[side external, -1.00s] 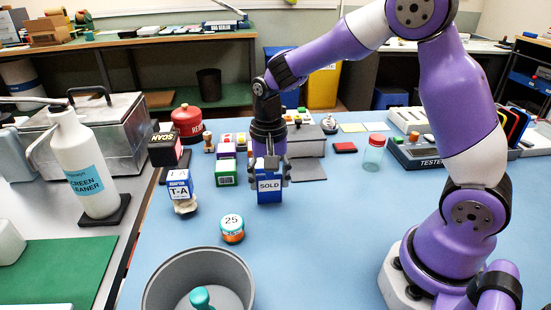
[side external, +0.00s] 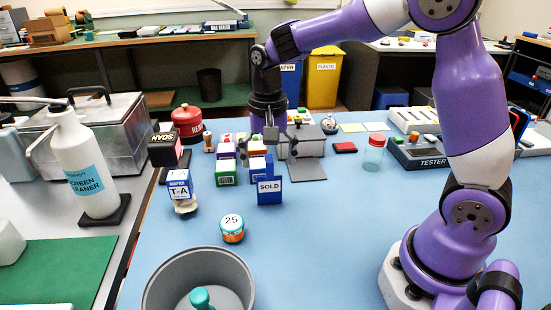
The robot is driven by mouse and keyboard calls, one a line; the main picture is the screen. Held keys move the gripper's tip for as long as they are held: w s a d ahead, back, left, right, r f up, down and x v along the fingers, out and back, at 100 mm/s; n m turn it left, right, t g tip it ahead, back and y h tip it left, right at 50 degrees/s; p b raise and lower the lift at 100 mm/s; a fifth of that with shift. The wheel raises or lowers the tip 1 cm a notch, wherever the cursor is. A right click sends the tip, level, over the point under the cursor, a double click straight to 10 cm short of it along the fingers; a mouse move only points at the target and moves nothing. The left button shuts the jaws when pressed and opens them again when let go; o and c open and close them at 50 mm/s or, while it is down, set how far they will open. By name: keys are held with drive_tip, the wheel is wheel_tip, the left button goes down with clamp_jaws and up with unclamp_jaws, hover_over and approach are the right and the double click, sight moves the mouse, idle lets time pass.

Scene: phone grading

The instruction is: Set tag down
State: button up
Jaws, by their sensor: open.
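The blue tag (side external: 270,190) with a white "SOLD" label stands upright on the blue table, near the middle of the side external view. My gripper (side external: 271,150) is open and empty. It is above and behind the tag in the picture, apart from it. Its fingers are spread, and small coloured boxes show behind and below them.
A jar marked 25 (side external: 232,228) and a grey bin (side external: 205,262) are in front. A T-A box (side external: 180,187) and green box (side external: 225,173) are to the left. A grey stand (side external: 308,146) is close right of my gripper. The table (side external: 325,235) is clear at front right.

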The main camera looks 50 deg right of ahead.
wheel_tip(320, 180, up, 6)
drive_tip(key=shift+r, duration=0.25)
drive_tip(key=shift+s+r, duration=0.15)
drive_tip(key=shift+r, duration=0.15)
drive_tip(key=s+n+t, duration=0.5)
drive_tip(key=s+n, duration=0.4)
drive_tip(key=s, duration=0.3)
drive_tip(key=shift+s+a+r+t, duration=0.25)
drive_tip(key=shift+s+a+t, duration=0.05)
